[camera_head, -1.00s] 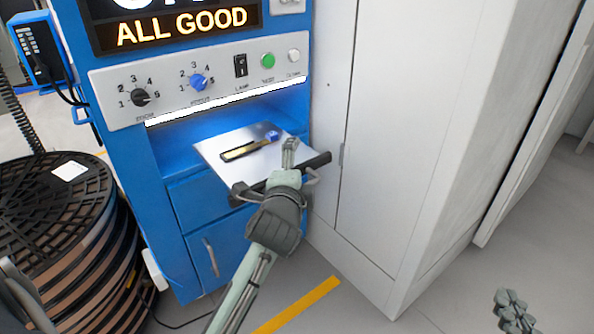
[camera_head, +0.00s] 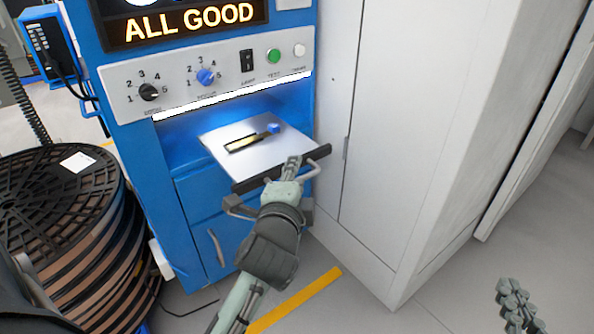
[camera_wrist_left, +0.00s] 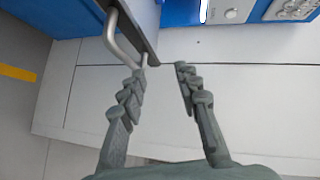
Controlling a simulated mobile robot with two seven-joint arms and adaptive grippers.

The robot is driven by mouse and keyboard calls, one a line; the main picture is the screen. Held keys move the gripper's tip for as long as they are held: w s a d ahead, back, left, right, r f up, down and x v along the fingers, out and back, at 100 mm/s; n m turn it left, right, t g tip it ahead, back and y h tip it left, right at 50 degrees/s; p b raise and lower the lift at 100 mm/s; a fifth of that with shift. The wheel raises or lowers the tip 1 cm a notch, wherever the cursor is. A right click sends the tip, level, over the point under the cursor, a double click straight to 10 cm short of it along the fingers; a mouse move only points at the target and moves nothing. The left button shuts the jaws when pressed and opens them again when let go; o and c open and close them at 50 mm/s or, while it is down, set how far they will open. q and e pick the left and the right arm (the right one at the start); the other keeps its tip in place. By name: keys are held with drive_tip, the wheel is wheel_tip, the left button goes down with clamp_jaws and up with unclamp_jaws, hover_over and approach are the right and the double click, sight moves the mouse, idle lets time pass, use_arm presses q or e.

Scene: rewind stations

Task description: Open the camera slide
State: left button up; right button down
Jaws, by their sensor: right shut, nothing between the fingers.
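The camera slide (camera_head: 220,139) is a pale flat tray. It sticks out of the bay in the blue machine, with a black front bar (camera_head: 250,184) and a grey loop handle (camera_head: 320,160). My left gripper (camera_head: 292,162) is at the bar, overlapping its middle and right part and hiding part of the handle. In the left wrist view its two fingers (camera_wrist_left: 160,68) are apart with nothing between them, and the handle (camera_wrist_left: 122,42) ends close to the left fingertip. I cannot tell whether they touch. My right gripper (camera_head: 514,296) is shut and empty at the lower right.
A dark strip with a blue end (camera_head: 272,128) lies on the slide. A control panel (camera_head: 225,78) with knobs and buttons is above it. A tall white cabinet (camera_head: 410,130) stands close at right. Stacked reels (camera_head: 60,230) stand at left. The floor at right is clear.

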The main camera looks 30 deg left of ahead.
use_arm(q)
drive_tip(key=shift+f+v, duration=0.15)
drive_tip(key=shift+v, duration=0.45)
drive_tip(key=shift+f+v, duration=0.15)
drive_tip(key=shift+v, duration=0.5)
use_arm(e)
drive_tip(key=shift+r, duration=0.1)
use_arm(q)
drive_tip(key=shift+d, duration=0.1)
drive_tip(key=shift+p, duration=0.45)
use_arm(e)
drive_tip(key=shift+r, duration=0.4)
drive_tip(key=shift+d+f, duration=0.1)
